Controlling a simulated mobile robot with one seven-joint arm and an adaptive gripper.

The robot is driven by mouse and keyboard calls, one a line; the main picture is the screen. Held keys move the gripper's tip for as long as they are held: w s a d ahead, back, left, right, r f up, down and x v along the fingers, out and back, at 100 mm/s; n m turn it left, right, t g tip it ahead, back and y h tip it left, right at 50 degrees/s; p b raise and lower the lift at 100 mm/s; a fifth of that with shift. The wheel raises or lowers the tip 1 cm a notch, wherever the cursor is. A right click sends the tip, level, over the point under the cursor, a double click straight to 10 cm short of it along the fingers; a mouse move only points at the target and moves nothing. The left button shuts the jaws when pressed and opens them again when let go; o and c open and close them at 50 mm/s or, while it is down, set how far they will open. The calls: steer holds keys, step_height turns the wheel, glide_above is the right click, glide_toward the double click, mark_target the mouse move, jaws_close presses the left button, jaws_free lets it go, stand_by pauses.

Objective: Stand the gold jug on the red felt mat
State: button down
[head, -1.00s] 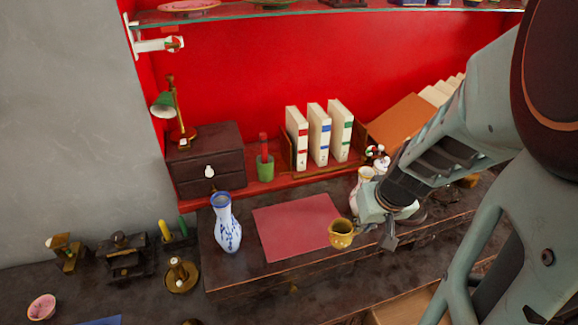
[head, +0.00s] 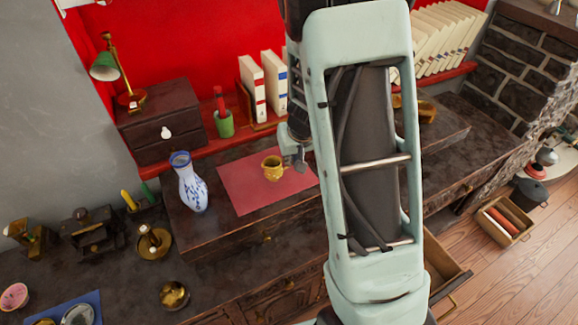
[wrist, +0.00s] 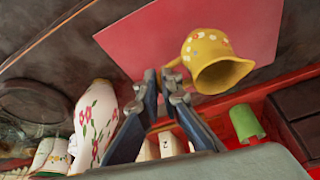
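The gold jug (head: 272,168) is small, yellow-gold and upright, over the red felt mat (head: 250,193) in the head view. Whether its base touches the mat I cannot tell. In the wrist view the jug (wrist: 212,60), with small flowers on its side and its mouth toward the camera, overlaps the mat (wrist: 150,40). My gripper (wrist: 168,78) is closed at the jug's handle, which sits at the fingertips. In the head view my gripper (head: 296,160) is just right of the jug, partly hidden by my arm.
A blue-and-white vase (head: 190,185) stands left of the mat. A flowered white vase (wrist: 95,125) is close to my fingers in the wrist view. A green cup (head: 224,125), books (head: 253,85) and a dark drawer box (head: 162,120) stand behind. The mat's front is clear.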

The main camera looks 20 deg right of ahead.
steer(key=shift+w+a+f, duration=0.15)
steer(key=shift+w+f, duration=0.2)
steer(key=shift+f, duration=0.1)
steer(key=shift+f+b, duration=0.75)
steer(key=shift+f, duration=0.8)
steer(key=shift+f+b, duration=0.25)
steer(key=shift+b, duration=0.05)
steer(key=c, duration=2.2)
jaws_free()
steer(key=shift+r, duration=0.1)
steer(key=shift+o, duration=0.2)
steer(key=shift+r, duration=0.1)
steer(key=shift+r+p, duration=0.3)
steer(key=shift+p, duration=0.15)
steer(key=p+v, duration=0.4)
steer(key=v, duration=0.7)
steer(key=shift+s+r, duration=0.2)
steer(key=shift+s, duration=0.05)
